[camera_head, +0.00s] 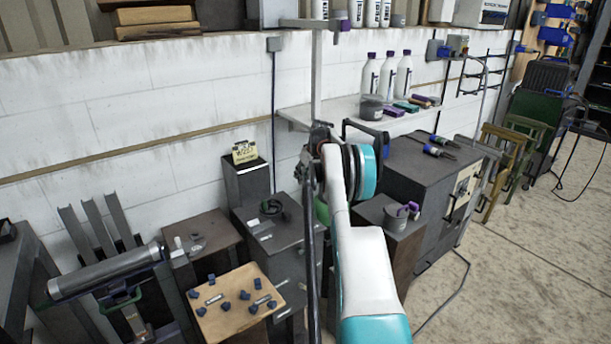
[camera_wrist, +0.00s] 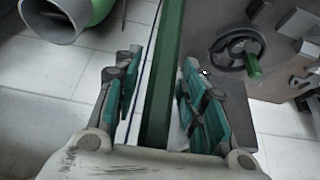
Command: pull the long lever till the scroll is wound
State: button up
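A long green bar (camera_wrist: 161,100), which looks like the lever, runs between the fingers of my gripper (camera_wrist: 163,60) in the wrist view. The fingers are spread. There is a clear gap to the left finger; the right finger is close to the bar, and I cannot tell if it touches. In the head view a long dark upright bar (camera_head: 311,260) stands just left of my white and teal arm; I cannot tell if it is the same bar. My gripper is hidden there. A grey metal roller (camera_head: 105,272) lies on a frame at the left; I cannot tell if it is the scroll.
A handwheel with a green grip (camera_wrist: 238,50) is right of the bar in the wrist view. A grey pipe end (camera_wrist: 58,18) is at upper left. A board with blue pieces (camera_head: 235,302), dark cabinets (camera_head: 430,185) and a bottle shelf (camera_head: 340,108) surround my arm.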

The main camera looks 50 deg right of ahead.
jog(key=shift+s+r, duration=0.15)
jog(key=v, duration=1.2)
dwell(0.4)
